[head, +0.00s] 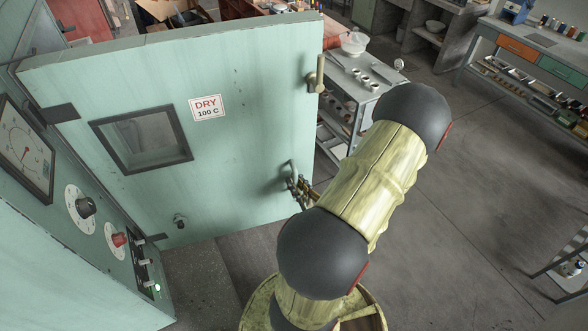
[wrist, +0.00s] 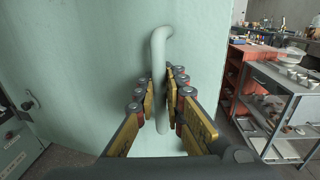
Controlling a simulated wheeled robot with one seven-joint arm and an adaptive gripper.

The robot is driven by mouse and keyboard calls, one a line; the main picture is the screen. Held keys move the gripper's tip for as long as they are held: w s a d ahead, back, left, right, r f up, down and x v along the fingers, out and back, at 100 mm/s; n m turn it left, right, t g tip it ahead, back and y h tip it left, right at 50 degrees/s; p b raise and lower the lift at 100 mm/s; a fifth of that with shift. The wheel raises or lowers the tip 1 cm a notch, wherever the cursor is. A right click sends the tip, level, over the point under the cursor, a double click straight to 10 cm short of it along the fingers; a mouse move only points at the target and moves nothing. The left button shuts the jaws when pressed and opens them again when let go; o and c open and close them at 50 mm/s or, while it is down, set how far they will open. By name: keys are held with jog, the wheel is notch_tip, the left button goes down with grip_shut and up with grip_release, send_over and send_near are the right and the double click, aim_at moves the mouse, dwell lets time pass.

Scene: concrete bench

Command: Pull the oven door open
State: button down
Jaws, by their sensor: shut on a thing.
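The oven door (head: 245,140) is a pale green slab with a small window and a "DRY 100 C" label. It stands swung out at a wide angle from the oven's control panel (head: 105,235), hinged on the left. The oven's inside is hidden behind it. The door's handle (wrist: 159,60) is a pale upright bar in the wrist view; in the head view it shows low near the door's free edge (head: 292,172). My gripper (wrist: 160,85) has its fingers on both sides of the bar and is shut on it. In the head view my arm partly hides the gripper (head: 300,187).
A grey metal cart (head: 360,85) with cups and a bowl stands just beyond the door's free edge. A workbench with drawers (head: 540,60) is at the far right. The concrete floor (head: 470,200) right of my arm is clear.

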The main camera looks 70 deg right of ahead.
jog(key=shift+s+a, duration=0.4)
jog(key=shift+a, duration=0.2)
jog(key=shift+s+a, duration=0.35)
jog(key=shift+a, duration=0.2)
jog(key=c, duration=1.9)
grip_release()
jog(key=shift+s+a, duration=0.1)
jog(key=v, duration=1.1)
jog(key=shift+s+a, duration=0.25)
jog(key=shift+a, duration=0.05)
